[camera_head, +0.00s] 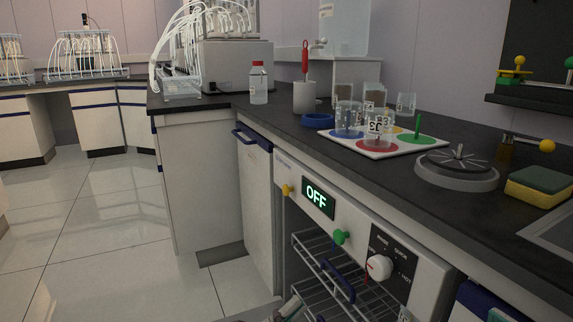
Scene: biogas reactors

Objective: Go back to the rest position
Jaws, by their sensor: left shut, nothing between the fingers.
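My left gripper (287,311) shows only in part at the bottom edge, in front of the open machine with wire racks. It is shut and empty, and it is low, below the counter top. Most of its arm is out of the picture. My right gripper does not show clearly anywhere.
The dark counter (430,183) runs along the right. It bears a white tray (380,153) with several glass beakers, a red-capped bottle (259,86) and a sponge (539,186). The machine's display (318,198) reads OFF; its wire rack (318,262) is exposed. The tiled floor (95,235) at left is clear.

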